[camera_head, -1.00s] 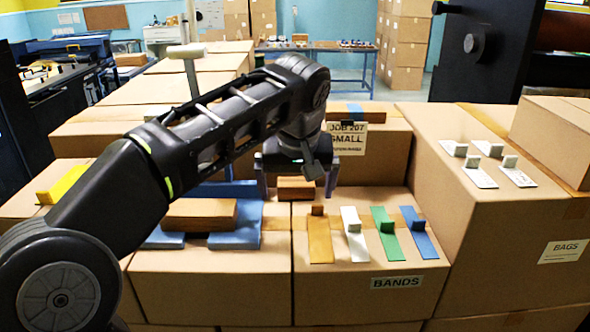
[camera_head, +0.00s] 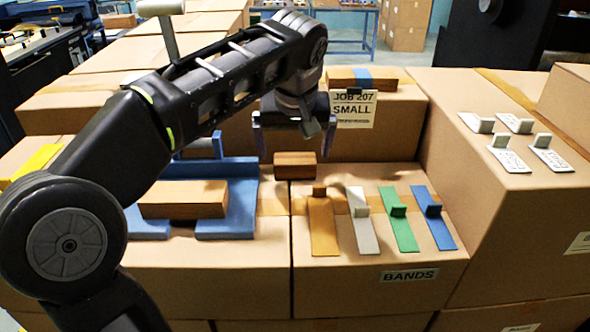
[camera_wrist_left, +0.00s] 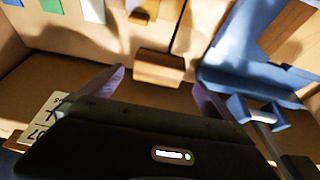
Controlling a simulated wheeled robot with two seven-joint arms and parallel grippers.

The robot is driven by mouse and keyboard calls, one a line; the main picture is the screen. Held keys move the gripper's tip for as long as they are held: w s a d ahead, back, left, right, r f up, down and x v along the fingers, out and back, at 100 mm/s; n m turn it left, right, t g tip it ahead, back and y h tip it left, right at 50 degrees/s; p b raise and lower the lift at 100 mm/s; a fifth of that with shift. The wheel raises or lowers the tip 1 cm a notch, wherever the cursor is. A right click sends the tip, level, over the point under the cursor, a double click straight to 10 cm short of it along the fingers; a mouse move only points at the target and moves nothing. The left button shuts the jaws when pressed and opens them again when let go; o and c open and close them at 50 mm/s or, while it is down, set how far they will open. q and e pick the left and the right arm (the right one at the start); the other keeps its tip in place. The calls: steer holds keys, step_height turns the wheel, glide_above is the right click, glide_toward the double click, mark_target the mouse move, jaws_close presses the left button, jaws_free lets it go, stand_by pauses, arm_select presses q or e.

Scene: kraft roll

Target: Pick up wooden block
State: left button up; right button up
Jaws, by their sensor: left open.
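A small brown wooden block (camera_head: 295,166) sits on the cardboard box top, behind the orange band. It also shows in the left wrist view (camera_wrist_left: 158,69). My left gripper (camera_head: 294,148) is open, with one finger on each side of the block's width and the block just below the fingertips in the head view. In the left wrist view the block appears beyond and between the open fingers (camera_wrist_left: 160,84), apart from them. A longer wooden block (camera_head: 184,199) lies on a blue cradle (camera_head: 240,187). My right gripper is not in view.
Orange, white, green (camera_head: 399,220) and blue bands lie on the box (camera_head: 380,257) labelled BANDS. A taller box (camera_head: 395,130) stands behind, bearing a blue-banded wooden piece (camera_head: 362,79) and a JOB 207 label. Another tall box (camera_head: 500,230) with white tags stands right.

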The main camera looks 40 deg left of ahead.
mark_target(295, 158)
arm_select(q)
steer(key=shift+f, duration=0.1)
steer(key=shift+w+a+f, duration=0.1)
steer(key=shift+w+f, duration=0.1)
steer(key=shift+f, duration=0.05)
steer(key=p+x, duration=0.1)
steer(key=x, duration=0.3)
steer(key=shift+w+a+f+p, duration=0.1)
steer(key=shift+w+f+p, duration=0.1)
steer(key=shift+w+p, duration=0.15)
steer(key=shift+c, duration=0.3)
steer(key=c, duration=1.4)
